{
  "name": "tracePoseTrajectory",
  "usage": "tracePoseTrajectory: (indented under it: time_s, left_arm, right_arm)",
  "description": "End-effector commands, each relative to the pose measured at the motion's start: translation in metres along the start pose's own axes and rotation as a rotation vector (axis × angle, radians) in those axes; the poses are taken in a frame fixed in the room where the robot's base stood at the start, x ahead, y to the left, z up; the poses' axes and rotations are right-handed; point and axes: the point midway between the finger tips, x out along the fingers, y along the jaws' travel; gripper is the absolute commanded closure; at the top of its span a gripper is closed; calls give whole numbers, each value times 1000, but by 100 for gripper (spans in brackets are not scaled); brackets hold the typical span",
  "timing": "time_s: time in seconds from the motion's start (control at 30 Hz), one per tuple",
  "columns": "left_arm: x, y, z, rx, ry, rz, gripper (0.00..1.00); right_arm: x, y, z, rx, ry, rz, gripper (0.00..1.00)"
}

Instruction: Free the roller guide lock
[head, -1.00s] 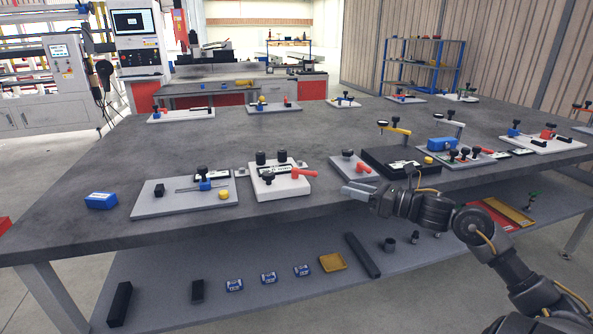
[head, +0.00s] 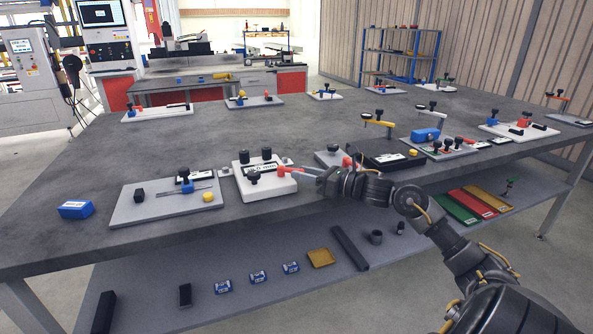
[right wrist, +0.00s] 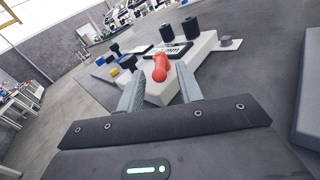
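The roller guide is a white block (head: 266,188) near the front edge of the bench. Two black rollers (head: 266,154) stand at its back, and a labelled dark strip lies on top. Its red lock lever (head: 287,169) points right, towards my right gripper (head: 303,171). In the right wrist view, the red lever (right wrist: 160,68) shows between and just beyond the two open fingertips (right wrist: 159,86). The fingers are apart, with nothing gripped; whether either touches the lever, I cannot tell. My left gripper is not in view.
Left of the block is a grey plate (head: 150,207) with a blue slider and yellow knob. A blue box (head: 76,209) lies farther left. Right of it, a grey plate (head: 326,158) with a red handle sits close behind my gripper, beside a black fixture (head: 385,158).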

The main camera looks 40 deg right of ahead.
Motion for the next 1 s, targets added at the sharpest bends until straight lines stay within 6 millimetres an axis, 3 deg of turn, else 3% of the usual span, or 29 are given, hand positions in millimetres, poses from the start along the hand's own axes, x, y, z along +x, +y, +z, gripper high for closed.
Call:
tracePoseTrajectory:
  time_s: [0.23,0.6,0.9,1.0]
  left_arm:
    - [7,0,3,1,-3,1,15]
    - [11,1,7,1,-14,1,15]
    - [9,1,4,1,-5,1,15]
    - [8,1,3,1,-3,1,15]
  right_arm:
    - [23,0,1,1,-3,-1,64]
    - [27,0,-1,0,0,-1,64]
    - [27,0,0,0,0,-1,100]
    - [27,0,0,0,0,0,100]
